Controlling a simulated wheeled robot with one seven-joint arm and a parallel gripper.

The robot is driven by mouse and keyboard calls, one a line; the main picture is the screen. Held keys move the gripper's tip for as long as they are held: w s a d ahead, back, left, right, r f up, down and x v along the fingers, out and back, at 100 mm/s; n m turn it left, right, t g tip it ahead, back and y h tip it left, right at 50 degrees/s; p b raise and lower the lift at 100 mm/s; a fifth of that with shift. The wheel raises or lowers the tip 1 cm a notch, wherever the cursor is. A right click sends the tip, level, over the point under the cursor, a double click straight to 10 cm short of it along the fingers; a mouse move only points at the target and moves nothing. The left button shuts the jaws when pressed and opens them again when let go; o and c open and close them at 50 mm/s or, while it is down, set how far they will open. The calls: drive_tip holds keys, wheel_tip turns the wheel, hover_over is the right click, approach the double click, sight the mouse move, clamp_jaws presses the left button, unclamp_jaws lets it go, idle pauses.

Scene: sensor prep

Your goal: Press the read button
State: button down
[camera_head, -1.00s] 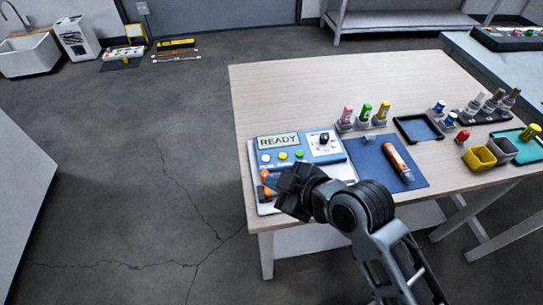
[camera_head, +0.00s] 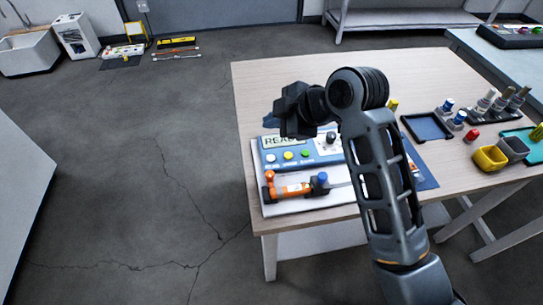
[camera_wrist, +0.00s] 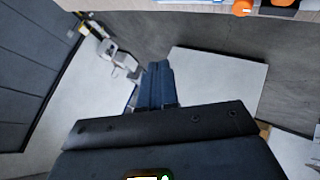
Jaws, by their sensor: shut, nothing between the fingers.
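The blue meter (camera_head: 322,160) sits on the near left corner of the wooden table. Its screen (camera_head: 268,142) is partly hidden by my gripper; "READY" is only partly legible. Below the screen are a white button (camera_head: 271,158), a yellow button (camera_head: 288,155) and a green button (camera_head: 305,153); their labels are too small to read. My gripper (camera_head: 272,120) is raised above the meter's back edge, apart from the buttons. Its fingers are shut and empty in the wrist view (camera_wrist: 158,82).
My arm covers much of the blue mat (camera_head: 425,180) to the right. The table's far left part (camera_head: 290,75) is clear.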

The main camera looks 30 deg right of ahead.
drive_tip(key=shift+f, duration=0.15)
drive_tip(key=b, duration=0.7)
hover_over(273, 160)
wheel_tip(273, 160, down, 6)
drive_tip(key=shift+f, duration=1.3)
drive_tip(key=shift+f+b, duration=0.15)
drive_tip(key=shift+b, duration=0.15)
idle(0.4)
drive_tip(key=shift+f, duration=0.25)
drive_tip(key=shift+s+f, duration=0.1)
drive_tip(key=shift+f, duration=0.3)
idle(0.7)
drive_tip(key=shift+r, duration=0.15)
drive_tip(key=shift+r+p, duration=0.65)
drive_tip(key=shift+r, duration=0.05)
